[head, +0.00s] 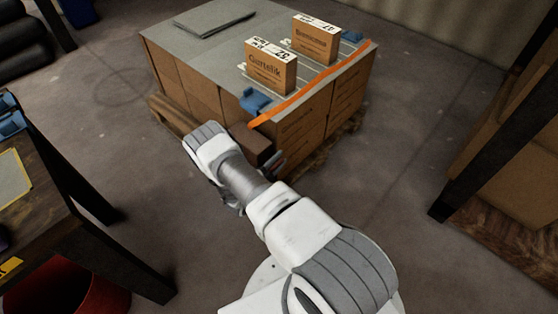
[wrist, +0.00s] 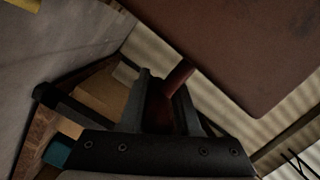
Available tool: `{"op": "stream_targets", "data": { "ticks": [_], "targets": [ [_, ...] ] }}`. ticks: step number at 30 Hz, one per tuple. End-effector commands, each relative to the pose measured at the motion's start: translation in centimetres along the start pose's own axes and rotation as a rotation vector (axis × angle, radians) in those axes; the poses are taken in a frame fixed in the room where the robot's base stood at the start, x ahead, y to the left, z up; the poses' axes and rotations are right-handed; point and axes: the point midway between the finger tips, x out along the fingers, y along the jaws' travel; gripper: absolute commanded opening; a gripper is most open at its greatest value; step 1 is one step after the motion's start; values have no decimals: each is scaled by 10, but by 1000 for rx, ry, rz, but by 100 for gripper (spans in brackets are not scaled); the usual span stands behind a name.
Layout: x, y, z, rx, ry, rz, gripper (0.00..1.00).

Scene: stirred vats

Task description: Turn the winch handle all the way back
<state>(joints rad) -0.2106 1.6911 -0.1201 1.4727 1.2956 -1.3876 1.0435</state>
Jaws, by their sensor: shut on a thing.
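In the wrist view, my gripper (wrist: 163,88) is shut on a reddish-brown rod (wrist: 178,76), which looks like the winch handle's grip. The rod sticks out past the fingertips toward the upper right. A broad, flat brown panel (wrist: 245,45) with a rounded corner fills the upper right, close beyond the rod. The winch's body and the rest of the handle cannot be made out. In the head view, my gripper is mostly hidden by my arm, low beside the near corner of the box stack.
A pallet stack of cartons (head: 190,90) stands just beyond my arm, with two small boxes, one a labelled carton (head: 270,72), and an orange strap (head: 315,84) on top. A dark table (head: 75,240) stands at left, a red bin (head: 65,290) below it. Shelving (head: 500,190) is at right. Floor between is clear.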

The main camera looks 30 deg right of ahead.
Motion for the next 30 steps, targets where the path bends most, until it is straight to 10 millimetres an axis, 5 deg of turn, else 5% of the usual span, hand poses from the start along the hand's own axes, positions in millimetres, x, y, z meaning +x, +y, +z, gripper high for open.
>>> {"op": "stream_targets", "data": {
  "ticks": [6,7,10,22,30],
  "targets": [
    [-2,7,0,-9,-3,13,0],
    [-2,7,0,-9,-3,13,36],
    [-2,6,0,-8,-3,12,54],
    [-11,2,0,-4,-3,7,55],
    [-68,0,-1,-6,-6,8,55]
  ]
}}
